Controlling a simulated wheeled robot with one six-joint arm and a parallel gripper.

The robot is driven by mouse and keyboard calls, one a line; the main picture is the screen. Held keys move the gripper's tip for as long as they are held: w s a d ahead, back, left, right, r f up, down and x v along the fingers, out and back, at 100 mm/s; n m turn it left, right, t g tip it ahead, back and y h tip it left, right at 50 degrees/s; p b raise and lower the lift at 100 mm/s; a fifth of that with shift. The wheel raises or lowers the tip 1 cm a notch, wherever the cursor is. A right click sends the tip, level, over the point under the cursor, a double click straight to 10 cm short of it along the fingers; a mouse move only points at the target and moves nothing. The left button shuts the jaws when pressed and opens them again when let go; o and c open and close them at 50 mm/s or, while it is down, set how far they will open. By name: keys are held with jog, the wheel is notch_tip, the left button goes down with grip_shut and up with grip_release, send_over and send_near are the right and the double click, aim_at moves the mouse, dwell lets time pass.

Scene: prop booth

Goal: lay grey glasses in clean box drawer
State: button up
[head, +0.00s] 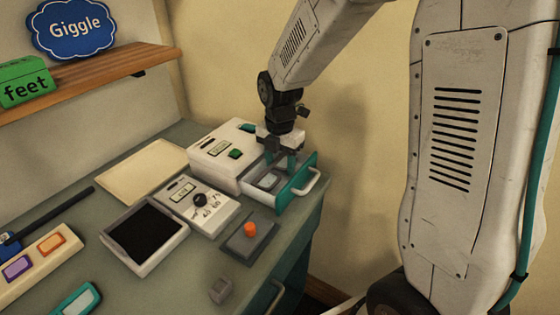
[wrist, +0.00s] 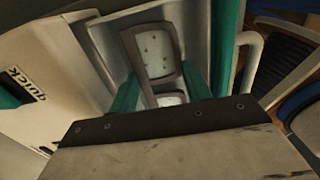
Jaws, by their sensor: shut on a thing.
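The grey glasses (wrist: 180,68) show in the wrist view between my teal fingers, one pale lens farther off and part of another nearer. My gripper (head: 283,163) is shut on them, pointing down over the open drawer (head: 299,180). In the head view the glasses (head: 268,180) appear within the drawer's outline, partly hidden by the fingers. I cannot tell whether they touch its floor. The drawer, with a teal front and pale handle, is pulled out of a white box (head: 208,152) with a green button. The box's label is too small to read in the head view.
A white dial unit (head: 198,210), a dark-lined tray (head: 108,237) and a grey block with an orange button (head: 247,245) stand nearby. A cream panel (head: 145,170) lies behind.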

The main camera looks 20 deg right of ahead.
jog(key=shift+f, duration=0.4)
dwell(1.2)
jog(key=o, duration=1)
jog(key=shift+o, duration=1)
jog(key=shift+r, duration=4)
